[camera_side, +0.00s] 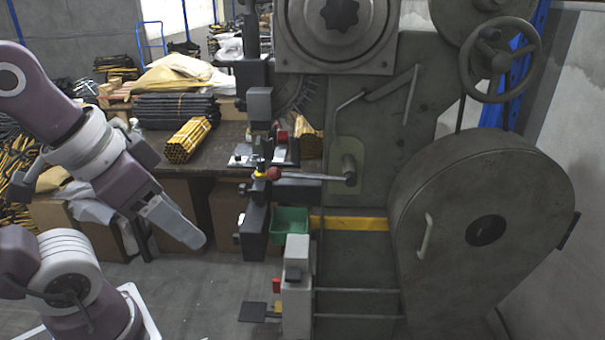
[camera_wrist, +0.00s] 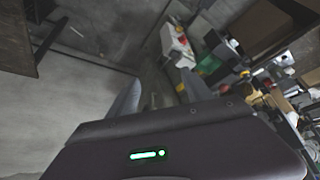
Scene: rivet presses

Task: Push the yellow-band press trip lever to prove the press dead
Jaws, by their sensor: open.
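The press (camera_side: 370,130) is a large grey-green machine with a yellow band (camera_side: 348,223) across its lower body. Its trip lever (camera_side: 315,177) is a thin metal rod, lying nearly level, with a dark red ball knob (camera_side: 273,174) at its left end and a pivot on the press at its right. My gripper (camera_side: 198,241) points down and right, left of the knob and lower than it, touching nothing. In the wrist view, its two fingers (camera_wrist: 160,82) are apart with nothing between them. I cannot pick out the lever surely in the wrist view.
A green bin (camera_side: 289,224) sits below the lever and shows in the wrist view (camera_wrist: 209,65). A grey pedestal box (camera_side: 297,285) stands below the bin. A workbench with yellow bar bundles (camera_side: 188,140) is behind. Open floor (camera_side: 215,290) lies between my arm and the press.

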